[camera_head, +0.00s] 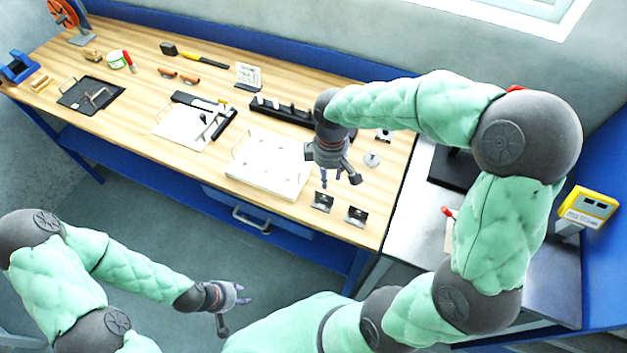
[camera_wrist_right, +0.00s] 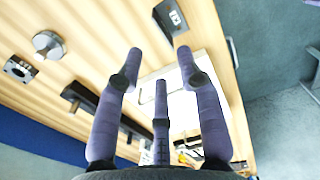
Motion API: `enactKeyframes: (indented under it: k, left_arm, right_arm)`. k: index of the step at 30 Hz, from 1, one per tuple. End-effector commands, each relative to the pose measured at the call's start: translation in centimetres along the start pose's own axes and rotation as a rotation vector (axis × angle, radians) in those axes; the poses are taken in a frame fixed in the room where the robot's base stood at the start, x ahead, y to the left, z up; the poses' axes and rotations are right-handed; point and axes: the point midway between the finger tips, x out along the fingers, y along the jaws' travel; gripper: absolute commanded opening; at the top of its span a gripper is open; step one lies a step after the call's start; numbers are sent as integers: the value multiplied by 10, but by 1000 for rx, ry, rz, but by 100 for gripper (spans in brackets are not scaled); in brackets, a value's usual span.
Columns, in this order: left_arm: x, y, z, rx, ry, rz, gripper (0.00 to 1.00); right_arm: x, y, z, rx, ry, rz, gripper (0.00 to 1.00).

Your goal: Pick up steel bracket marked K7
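Two small dark brackets with pale labels lie near the bench's front edge: a left bracket (camera_head: 322,201) and a right bracket (camera_head: 356,215). Their markings are too small to read, so I cannot tell which is K7. In the right wrist view one bracket (camera_wrist_right: 171,18) shows at the top, beyond the fingertips. My right gripper (camera_head: 340,178) is open and empty above the bench, just behind the brackets; its spread fingers (camera_wrist_right: 160,70) fill the wrist view. My left gripper (camera_head: 238,303) is open and empty, out over the floor in front of the bench.
A white tray (camera_head: 262,178) with wire handles lies left of the brackets. A round metal disc (camera_head: 372,159) and a small block (camera_head: 383,136) lie behind them. A black rack (camera_head: 281,111) stands at the back. Hand tools and a dark tray (camera_head: 72,100) lie further left.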

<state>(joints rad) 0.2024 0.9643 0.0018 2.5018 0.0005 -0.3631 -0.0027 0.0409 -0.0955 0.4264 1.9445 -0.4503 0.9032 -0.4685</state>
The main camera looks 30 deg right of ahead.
Motion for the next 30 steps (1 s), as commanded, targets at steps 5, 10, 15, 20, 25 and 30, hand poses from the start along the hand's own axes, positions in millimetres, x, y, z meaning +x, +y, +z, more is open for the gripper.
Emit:
enactKeyframes:
  k: [5, 10, 15, 20, 25, 30]
  left_arm:
    - [5, -2, 1, 0, -3, 0, 40]
    - [11, -4, 1, 0, -3, 0, 40]
    - [13, -5, 1, 0, -3, 0, 40]
    - [15, -6, 1, 0, -2, 0, 40]
    - [23, -8, 0, 0, -2, 0, 40]
    - [29, -10, 0, 0, -2, 0, 40]
  right_arm:
    - [18, 0, 1, -2, -4, -1, 37]
    - [44, 0, 1, -1, -4, -2, 37]
    - [55, 0, 0, 0, -1, 1, 37]
    - [62, 0, -1, -1, -1, 1, 37]
    - [86, -1, -5, -1, -3, -2, 37]
    - [106, 0, -5, 0, -1, -1, 37]
